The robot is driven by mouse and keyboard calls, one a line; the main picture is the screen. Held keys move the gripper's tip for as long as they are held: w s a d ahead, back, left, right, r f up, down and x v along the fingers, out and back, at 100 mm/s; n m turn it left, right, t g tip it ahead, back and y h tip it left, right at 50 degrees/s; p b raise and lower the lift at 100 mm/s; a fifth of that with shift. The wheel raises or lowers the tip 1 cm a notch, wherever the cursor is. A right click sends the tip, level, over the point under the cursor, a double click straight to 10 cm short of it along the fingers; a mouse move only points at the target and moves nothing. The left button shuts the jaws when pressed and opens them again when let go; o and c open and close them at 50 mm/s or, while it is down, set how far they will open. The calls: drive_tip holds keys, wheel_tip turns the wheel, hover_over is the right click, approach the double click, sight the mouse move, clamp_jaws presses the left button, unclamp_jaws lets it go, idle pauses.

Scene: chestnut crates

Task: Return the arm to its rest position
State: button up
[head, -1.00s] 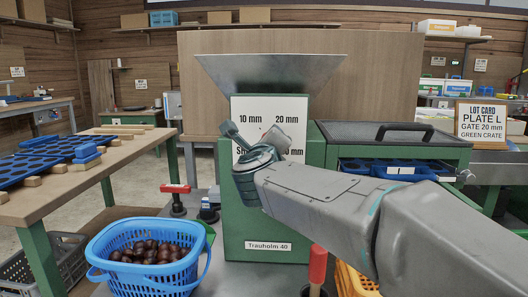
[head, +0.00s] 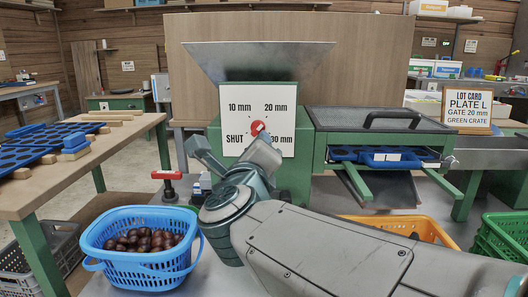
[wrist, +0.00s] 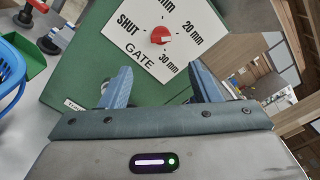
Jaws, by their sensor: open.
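My gripper (head: 230,150) is open and empty, in front of the green machine labelled with gate settings. In the wrist view its two fingers (wrist: 160,78) stand apart below the gate dial, with nothing between them. The white dial plate (head: 238,148) reads 10 mm, 20 mm, 30 mm and SHUT around a red knob (head: 257,127), which also shows in the wrist view (wrist: 161,35). I cannot tell surely which mark the knob points to. My arm reaches in from the lower right and hides the machine's lower front.
A blue basket of chestnuts (head: 106,262) stands at lower left. A table with blue plates (head: 125,168) is further left. A blue plate (head: 398,159) sits in the machine's right-hand frame. A yellow crate (head: 432,229) and green crates (head: 506,232) are at right. The lot card (head: 467,104) reads PLATE L, GATE 20 mm, GREEN CRATE.

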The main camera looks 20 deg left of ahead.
drive_tip(key=w+d+r+n+g+y+p, duration=0.15)
drive_tip(key=d+r+n+g+p, duration=0.6)
drive_tip(key=n+p, duration=1)
drive_tip(key=s+d+r+n+g+h+p, duration=0.1)
drive_tip(key=s+d+n+g+h+p, duration=0.1)
drive_tip(key=s+d+p, duration=0.5)
drive_tip(key=s+d+n+g+h+p, duration=0.3)
drive_tip(key=s+d+p, duration=0.5)
drive_tip(key=d+p, duration=0.4)
drive_tip(key=d+g+h, duration=0.1)
drive_tip(key=d+g, duration=0.1)
drive_tip(key=d, duration=0.2)
drive_tip(key=shift+d+r+p, duration=0.35)
drive_tip(key=shift+d+p, duration=0.05)
